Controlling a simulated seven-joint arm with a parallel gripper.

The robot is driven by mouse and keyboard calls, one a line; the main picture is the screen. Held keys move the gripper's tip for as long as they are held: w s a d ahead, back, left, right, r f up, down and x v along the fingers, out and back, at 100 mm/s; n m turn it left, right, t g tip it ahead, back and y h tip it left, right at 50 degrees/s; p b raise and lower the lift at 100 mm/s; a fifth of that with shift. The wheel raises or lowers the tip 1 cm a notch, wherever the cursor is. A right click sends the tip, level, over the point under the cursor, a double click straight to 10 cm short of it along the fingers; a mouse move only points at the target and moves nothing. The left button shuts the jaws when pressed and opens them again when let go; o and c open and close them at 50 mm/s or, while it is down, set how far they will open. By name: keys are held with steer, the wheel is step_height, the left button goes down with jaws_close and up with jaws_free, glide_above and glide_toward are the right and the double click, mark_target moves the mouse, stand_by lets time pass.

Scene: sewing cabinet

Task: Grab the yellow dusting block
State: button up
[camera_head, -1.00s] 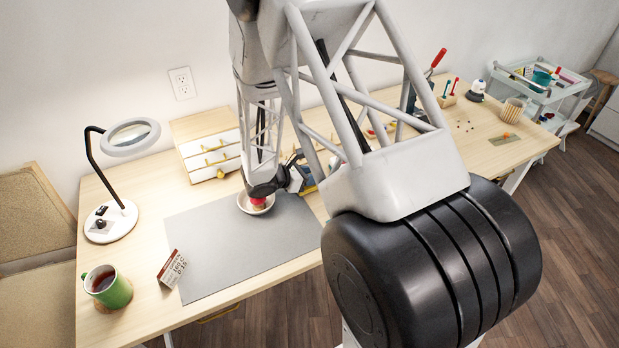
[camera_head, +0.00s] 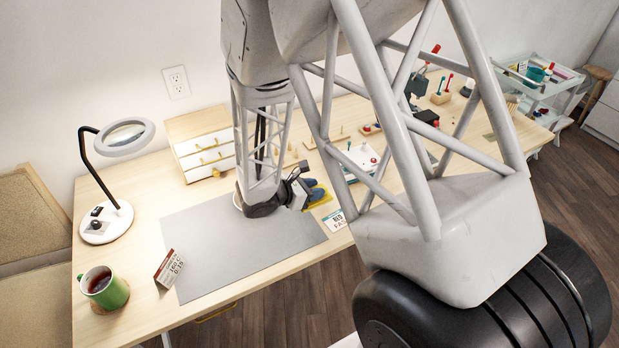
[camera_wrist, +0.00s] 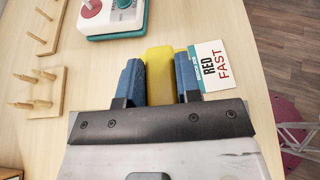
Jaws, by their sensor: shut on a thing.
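The yellow dusting block (camera_wrist: 160,72) lies between the two blue fingers of my gripper (camera_wrist: 159,80) in the wrist view. The fingers press on its left and right sides, and its far end sticks out past the fingertips. In the head view the yellow block (camera_head: 322,200) shows beside my gripper's blue fingers (camera_head: 314,191), at the right edge of the grey mat. I cannot tell whether the block touches the table. My gripper hides its near part.
A card reading RED FAST (camera_wrist: 207,66) stands close right of the block. A white and teal device (camera_wrist: 110,15) and wooden peg racks (camera_wrist: 40,90) are to the left and beyond.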

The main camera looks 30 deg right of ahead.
steer(key=shift+s+a+r, duration=0.1)
steer(key=shift+s+a, duration=0.1)
steer(key=shift+s, duration=0.6)
steer(key=shift+s+a+r, duration=0.1)
steer(key=shift+s+a, duration=0.15)
steer(key=shift+s, duration=0.55)
steer(key=shift+s+a, duration=0.2)
steer(key=shift+s, duration=0.6)
steer(key=shift+r, duration=0.1)
